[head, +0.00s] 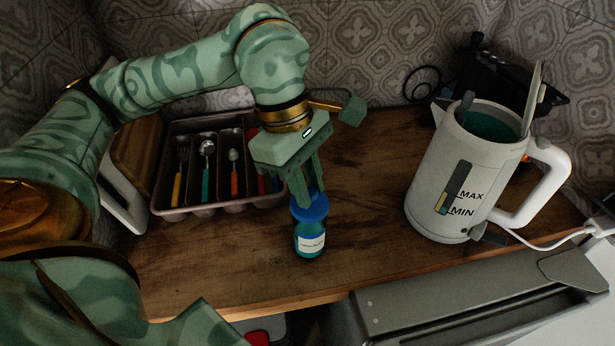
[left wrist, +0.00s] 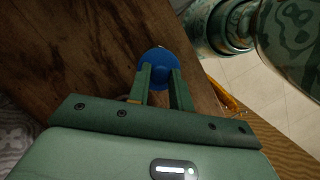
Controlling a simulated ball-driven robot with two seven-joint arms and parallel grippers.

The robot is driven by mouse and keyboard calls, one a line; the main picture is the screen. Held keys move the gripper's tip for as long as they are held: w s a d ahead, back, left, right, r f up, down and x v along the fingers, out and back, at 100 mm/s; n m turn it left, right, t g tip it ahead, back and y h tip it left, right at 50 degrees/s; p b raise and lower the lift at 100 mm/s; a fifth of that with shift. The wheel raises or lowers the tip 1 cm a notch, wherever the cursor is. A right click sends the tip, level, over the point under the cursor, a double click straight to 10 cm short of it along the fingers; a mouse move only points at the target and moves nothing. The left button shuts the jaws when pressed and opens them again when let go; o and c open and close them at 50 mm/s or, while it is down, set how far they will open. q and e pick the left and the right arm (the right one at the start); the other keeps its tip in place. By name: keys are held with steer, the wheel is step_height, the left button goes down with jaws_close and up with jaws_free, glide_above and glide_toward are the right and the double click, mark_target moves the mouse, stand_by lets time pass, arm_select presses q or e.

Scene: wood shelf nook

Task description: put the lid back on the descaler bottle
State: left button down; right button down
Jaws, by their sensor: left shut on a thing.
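The descaler bottle (head: 309,247) stands upright on the wooden counter, a small teal bottle with a white label. The blue lid (head: 311,211) sits at the bottle's mouth in the head view. I cannot tell whether it is seated or just above the neck. My left gripper (head: 309,194) points down from above and is shut on the lid's upper part. In the left wrist view the blue lid (left wrist: 158,66) shows between the tips of my left gripper (left wrist: 157,78) and hides the bottle beneath. My right gripper is not in view.
A cutlery tray (head: 178,212) with several utensils stands behind and left of the bottle. A white kettle (head: 438,200) with its lid up, holding teal liquid, stands at the right. A grey appliance (head: 420,310) lies beyond the counter's front edge. Bare counter (head: 365,190) separates bottle and kettle.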

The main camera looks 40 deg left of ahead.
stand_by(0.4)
arm_select(q)
steer(key=c, duration=0.7)
jaws_free()
steer(key=shift+r+p, duration=2.25)
steer(key=shift+r, duration=0.7)
steer(key=shift+r+p, duration=0.5)
steer(key=shift+r, duration=0.1)
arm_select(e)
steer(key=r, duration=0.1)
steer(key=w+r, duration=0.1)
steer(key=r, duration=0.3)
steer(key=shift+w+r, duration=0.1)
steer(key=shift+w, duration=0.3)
arm_select(q)
jaws_close()
